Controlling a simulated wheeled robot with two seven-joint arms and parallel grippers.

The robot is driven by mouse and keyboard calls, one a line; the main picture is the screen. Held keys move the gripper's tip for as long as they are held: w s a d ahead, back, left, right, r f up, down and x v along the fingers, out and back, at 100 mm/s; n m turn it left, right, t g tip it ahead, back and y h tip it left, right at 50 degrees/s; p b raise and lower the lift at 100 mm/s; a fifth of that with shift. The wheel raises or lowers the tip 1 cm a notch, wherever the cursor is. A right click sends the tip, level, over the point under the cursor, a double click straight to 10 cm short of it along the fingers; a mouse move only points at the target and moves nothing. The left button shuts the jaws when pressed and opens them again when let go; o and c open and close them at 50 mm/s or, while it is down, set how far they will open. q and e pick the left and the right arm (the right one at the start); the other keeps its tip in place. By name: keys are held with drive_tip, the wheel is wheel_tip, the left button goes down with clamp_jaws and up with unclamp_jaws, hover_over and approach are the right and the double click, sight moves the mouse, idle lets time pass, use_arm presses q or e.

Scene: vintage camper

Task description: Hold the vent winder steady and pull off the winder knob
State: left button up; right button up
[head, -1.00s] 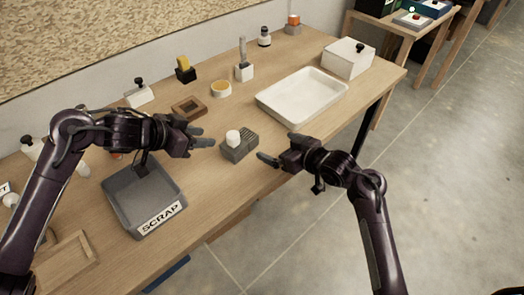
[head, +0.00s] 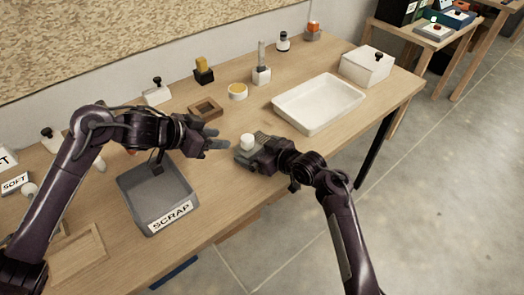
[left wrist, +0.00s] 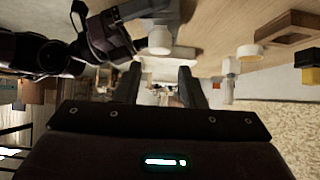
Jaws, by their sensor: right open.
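The vent winder appears to be the small grey block (head: 242,156) near the table's front edge, with a white winder knob (head: 247,141) on top. The knob (left wrist: 159,40) and part of the grey block (left wrist: 148,11) also show in the left wrist view. My right gripper (head: 254,150) is open at the block's right side, its fingers close about the block; contact is not clear. My left gripper (head: 221,139) is open and empty to the left of the knob, apart from it. Its two separated fingers show in the left wrist view (left wrist: 160,84).
A grey SCRAP tray (head: 190,205) lies below my left gripper. A white tray (head: 320,121) and white box (head: 367,66) stand to the right.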

use_arm(q)
drive_tip(key=shift+o, duration=0.2)
use_arm(e)
drive_tip(key=c, duration=1.1)
use_arm(q)
drive_tip(key=shift+o, duration=1.6)
drive_tip(key=w+d+r+n+t+y, duration=0.2)
drive_tip(key=w+n+y, duration=0.3)
drive_tip(key=w, duration=0.5)
drive_tip(key=shift+d+r+n+t, duration=0.25)
drive_tip(key=shift+r+n+t, duration=0.4)
drive_tip(key=shift+n, duration=0.45)
drive_tip(key=n+g+y, duration=0.4)
drive_tip(key=n+g, duration=0.2)
drive_tip(key=g, duration=0.1)
hover_over(248, 139)
drive_tip(key=s, duration=0.2)
drive_tip(key=x, duration=0.2)
drive_tip(key=shift+x, duration=3.85)
drive_tip(key=shift+d, duration=0.2)
